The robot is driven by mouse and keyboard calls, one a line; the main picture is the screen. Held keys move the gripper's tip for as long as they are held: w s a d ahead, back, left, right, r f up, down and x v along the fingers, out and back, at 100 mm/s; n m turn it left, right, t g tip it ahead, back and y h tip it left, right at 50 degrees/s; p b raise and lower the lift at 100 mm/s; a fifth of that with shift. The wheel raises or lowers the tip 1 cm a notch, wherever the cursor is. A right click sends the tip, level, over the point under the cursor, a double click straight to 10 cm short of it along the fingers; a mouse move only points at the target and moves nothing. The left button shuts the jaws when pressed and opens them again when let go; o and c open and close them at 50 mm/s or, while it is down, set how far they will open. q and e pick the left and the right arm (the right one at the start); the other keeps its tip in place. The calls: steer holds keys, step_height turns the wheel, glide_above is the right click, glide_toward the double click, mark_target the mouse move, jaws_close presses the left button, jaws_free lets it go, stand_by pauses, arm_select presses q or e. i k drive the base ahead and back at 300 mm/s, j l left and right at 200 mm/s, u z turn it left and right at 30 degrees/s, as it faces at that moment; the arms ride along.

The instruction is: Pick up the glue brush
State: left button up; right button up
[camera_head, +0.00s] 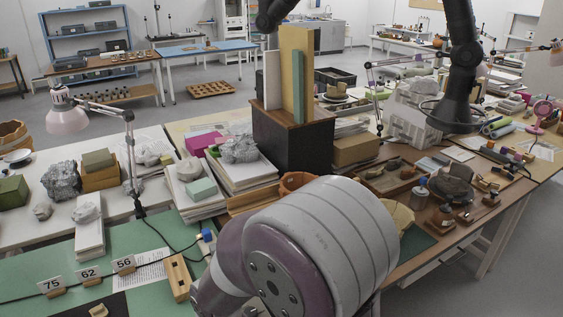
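I cannot make out the glue brush in the head view. A large grey and purple link of my own arm fills the lower middle and hides the part of the benches behind it. Neither of my grippers shows. A small blue-topped item (207,235) stands beside my arm at the edge of the green mat; I cannot tell what it is. A jar with a blue cap (421,186) stands on the brown board at the right.
A green mat (40,275) at lower left carries number cards 75, 62 and 56 (123,265) and a slotted wooden block (178,278). Paper stacks and a dark box with upright boards (290,140) stand behind. Lamps (68,117) rise over the benches.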

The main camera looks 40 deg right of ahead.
mark_target(449, 198)
steer(key=z, duration=2.6)
steer(key=i+u, duration=0.1)
steer(key=u, duration=0.3)
steer(key=i+l+u, duration=0.1)
steer(key=u, duration=0.35)
steer(key=l+u, duration=0.15)
steer(key=u, duration=0.25)
steer(key=i+l+u, duration=0.15)
steer(key=u, duration=0.3)
steer(key=l+u, duration=0.15)
steer(key=u, duration=0.25)
